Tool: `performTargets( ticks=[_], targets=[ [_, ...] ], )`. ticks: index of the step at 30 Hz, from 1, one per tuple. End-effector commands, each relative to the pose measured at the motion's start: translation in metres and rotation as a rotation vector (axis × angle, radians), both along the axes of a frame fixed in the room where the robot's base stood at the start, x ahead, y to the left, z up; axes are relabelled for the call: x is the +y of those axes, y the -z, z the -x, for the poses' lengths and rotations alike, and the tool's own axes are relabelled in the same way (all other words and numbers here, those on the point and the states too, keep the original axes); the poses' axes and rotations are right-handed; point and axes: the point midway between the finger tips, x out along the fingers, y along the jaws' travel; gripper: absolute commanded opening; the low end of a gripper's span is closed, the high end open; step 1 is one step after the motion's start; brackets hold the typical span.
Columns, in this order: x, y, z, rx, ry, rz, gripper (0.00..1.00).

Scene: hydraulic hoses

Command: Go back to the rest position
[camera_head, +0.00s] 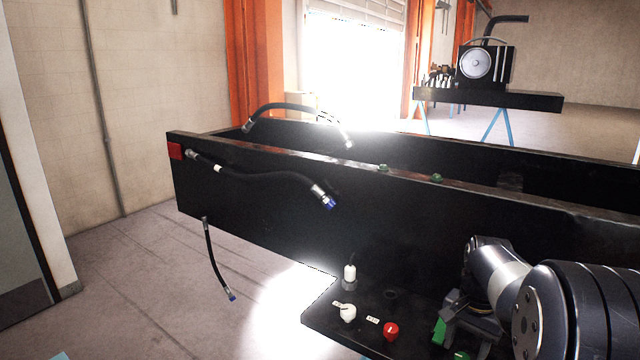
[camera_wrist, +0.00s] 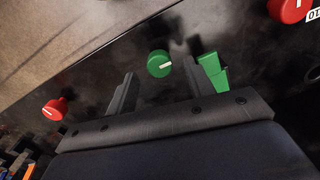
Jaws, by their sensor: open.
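My gripper (camera_head: 458,312) is at the lower right of the head view, above the black shelf at the front of the black frame. In the wrist view my gripper (camera_wrist: 158,80) is open, its two dark fingers apart. A green knob (camera_wrist: 159,63) shows between and just beyond the fingertips. Nothing is held between the fingers, as far as I can see. A green block (camera_wrist: 213,72) lies beside the right finger. In the head view part of a green item (camera_head: 439,331) shows next to the gripper.
The black frame (camera_head: 260,190) carries several hoses: one with a blue end (camera_head: 325,197), one hanging down (camera_head: 213,262), one over the top (camera_head: 285,107). A white knob (camera_head: 347,312) and a red knob (camera_head: 390,331) stand on the shelf. Floor at left is clear.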

Motion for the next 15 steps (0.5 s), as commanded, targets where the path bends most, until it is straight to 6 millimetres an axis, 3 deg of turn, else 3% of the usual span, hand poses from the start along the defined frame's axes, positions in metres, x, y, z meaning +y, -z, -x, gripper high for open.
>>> performTargets(
  ticks=[13,15],
  targets=[
    [0.0,-0.091,0.0,-0.006,0.0,0.001,0.51],
    [0.0,-0.069,0.001,0.005,0.0,-0.002,0.51]
  ],
)
